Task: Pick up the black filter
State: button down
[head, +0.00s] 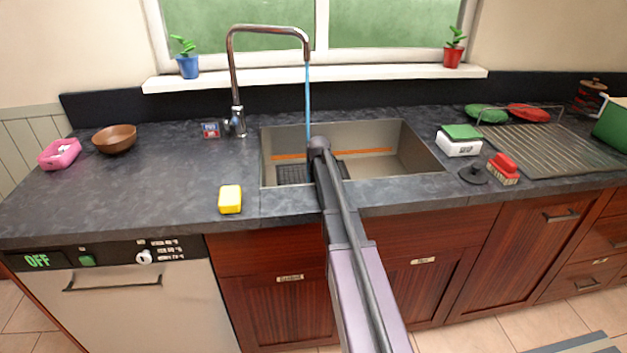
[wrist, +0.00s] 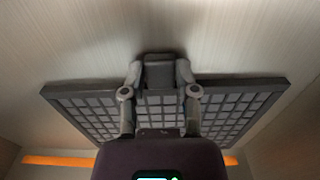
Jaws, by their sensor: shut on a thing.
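The black filter (wrist: 80,105) is a dark rectangular grid plate. In the wrist view its wide grid spreads to both sides of my gripper (wrist: 160,82). The two fingers are closed around a dark block at the middle of the filter's far edge. In the head view the black filter (head: 296,173) shows low in the front left of the sink (head: 411,150), partly behind my arm. My fingers are hidden in that view. I cannot tell whether the filter touches the sink floor.
The sink walls surround the filter, with an orange stripe (head: 375,151) inside. A blue water stream (head: 308,95) falls from the tap (head: 233,75) close to my arm. A yellow sponge (head: 230,199) lies left of the sink.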

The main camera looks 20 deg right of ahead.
jog(key=shift+r, duration=0.15)
notch_tip(320, 180, up, 10)
jog(key=p, duration=1)
dwell(0.6)
jog(key=c, duration=1.1)
grip_release()
grip_shut()
